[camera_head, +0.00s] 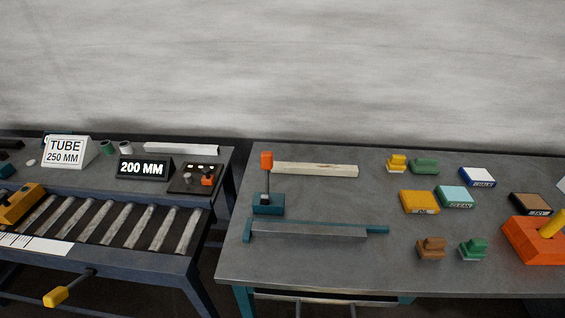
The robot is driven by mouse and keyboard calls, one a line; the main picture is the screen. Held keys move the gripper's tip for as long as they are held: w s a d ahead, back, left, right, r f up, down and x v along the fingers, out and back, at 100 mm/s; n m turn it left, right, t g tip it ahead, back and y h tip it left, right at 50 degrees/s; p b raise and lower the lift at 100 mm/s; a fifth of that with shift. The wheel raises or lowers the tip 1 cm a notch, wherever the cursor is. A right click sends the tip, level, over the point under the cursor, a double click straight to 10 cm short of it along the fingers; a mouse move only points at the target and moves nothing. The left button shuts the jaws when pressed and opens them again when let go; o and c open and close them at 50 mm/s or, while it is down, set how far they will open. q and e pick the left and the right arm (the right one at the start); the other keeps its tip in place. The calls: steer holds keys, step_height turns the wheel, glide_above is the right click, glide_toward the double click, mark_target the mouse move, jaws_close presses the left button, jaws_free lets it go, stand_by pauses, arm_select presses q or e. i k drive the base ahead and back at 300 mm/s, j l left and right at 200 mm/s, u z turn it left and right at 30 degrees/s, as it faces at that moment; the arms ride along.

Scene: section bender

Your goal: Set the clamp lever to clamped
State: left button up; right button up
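An upright lever with an orange knob (266,160) and a dark stem rises from a teal base block (268,204) at the left of the right-hand table. It looks like the clamp lever, but no label on it is readable. The stem stands nearly vertical. A long grey bar (310,230) with teal ends lies on the table in front of it. A yellow-tipped handle (56,296) sticks out at the front of the roller table on the left. Neither of my grippers is in view.
A pale wooden bar (315,169) lies behind the lever. Several coloured blocks and boxes, including a yellow box (419,201) and an orange block (535,243), stand to the right. Signs and a small control box (194,178) stand on the left table. A gap separates the tables.

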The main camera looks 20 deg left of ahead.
mark_target(267, 157)
steer(key=j, duration=0.4)
steer(key=k+j, duration=0.15)
steer(key=j, duration=0.7)
steer(key=k+z, duration=0.05)
